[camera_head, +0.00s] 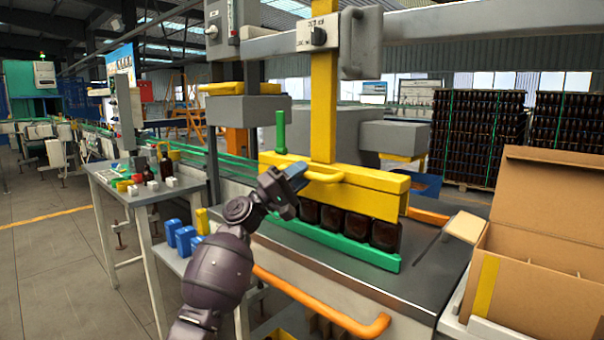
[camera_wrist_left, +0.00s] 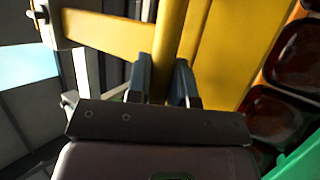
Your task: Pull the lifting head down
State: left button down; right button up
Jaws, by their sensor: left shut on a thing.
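The lifting head (camera_head: 350,192) is a long yellow block on a vertical yellow post (camera_head: 323,110), over a row of dark amber bottles (camera_head: 358,226). The block hides the bottle tops; I cannot tell whether it touches them. My left gripper (camera_head: 297,178) is shut on the yellow handle (camera_head: 326,177) at the head's front. In the left wrist view, the fingers of my left gripper (camera_wrist_left: 163,82) stand on both sides of the yellow handle (camera_wrist_left: 167,50), with bottles (camera_wrist_left: 285,62) at the right. My right gripper is not in view.
A green rail (camera_head: 330,240) runs along the bottles' front on a grey bench (camera_head: 415,285). An orange bar (camera_head: 320,312) curves along the bench's front. An open cardboard box (camera_head: 540,250) stands at the right. A small table (camera_head: 140,195) with little bottles and blocks stands left.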

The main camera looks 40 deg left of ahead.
pick_arm(q)
jog(key=c, duration=1.4)
grip_release()
jog(key=shift+f, duration=0.15)
jog(key=o, duration=0.4)
jog(key=shift+s+a, duration=0.1)
jog(key=shift+a, duration=0.05)
jog(key=v, duration=1)
jog(key=shift+s+a+f+b, duration=0.1)
jog(key=shift+s+f+b, duration=0.1)
jog(key=shift+b, duration=0.15)
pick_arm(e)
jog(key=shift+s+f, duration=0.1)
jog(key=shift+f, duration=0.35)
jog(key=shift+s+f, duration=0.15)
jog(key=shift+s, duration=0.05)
